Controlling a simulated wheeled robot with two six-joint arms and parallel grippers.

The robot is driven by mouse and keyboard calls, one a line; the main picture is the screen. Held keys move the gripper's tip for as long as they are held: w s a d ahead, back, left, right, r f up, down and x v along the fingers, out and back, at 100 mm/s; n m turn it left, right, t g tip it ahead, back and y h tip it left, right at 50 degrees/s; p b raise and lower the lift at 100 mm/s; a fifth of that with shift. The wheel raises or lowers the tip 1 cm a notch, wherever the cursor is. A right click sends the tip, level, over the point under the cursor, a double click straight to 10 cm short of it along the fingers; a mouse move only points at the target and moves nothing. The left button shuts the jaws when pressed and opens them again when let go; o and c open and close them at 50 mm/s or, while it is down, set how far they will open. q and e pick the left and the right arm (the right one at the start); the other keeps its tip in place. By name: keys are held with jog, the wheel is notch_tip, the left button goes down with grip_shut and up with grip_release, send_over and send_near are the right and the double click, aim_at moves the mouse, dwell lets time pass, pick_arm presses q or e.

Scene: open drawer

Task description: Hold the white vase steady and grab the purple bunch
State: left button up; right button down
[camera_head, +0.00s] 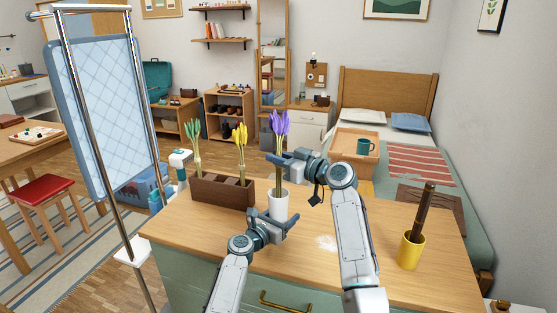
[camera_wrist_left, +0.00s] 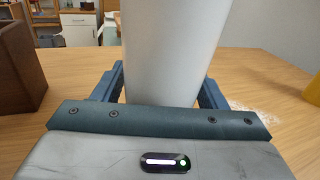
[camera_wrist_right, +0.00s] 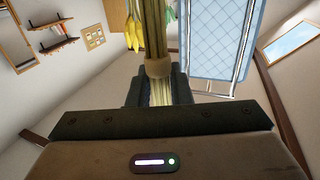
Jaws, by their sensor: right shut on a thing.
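The white vase (camera_head: 278,206) stands upright on the table and also shows in the left wrist view (camera_wrist_left: 170,50). My left gripper (camera_head: 274,216) is low at the vase with one finger on either side of it. Its jaws look open around the vase; I cannot tell whether they touch it. The purple bunch (camera_head: 280,122) is upright above the vase. My right gripper (camera_head: 277,160) is shut on its banded stems, which fill the gap between the fingers in the right wrist view (camera_wrist_right: 157,45). The right gripper hides part of the stems.
A brown planter box (camera_head: 222,192) left of the vase holds a green bunch (camera_head: 193,135) and a yellow bunch (camera_head: 240,138). A yellow cup (camera_head: 411,250) with a dark brown stick stands at the right. A white patch (camera_head: 326,243) marks the wooden table (camera_head: 440,275).

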pick_arm(q)
jog(key=shift+o, duration=0.7)
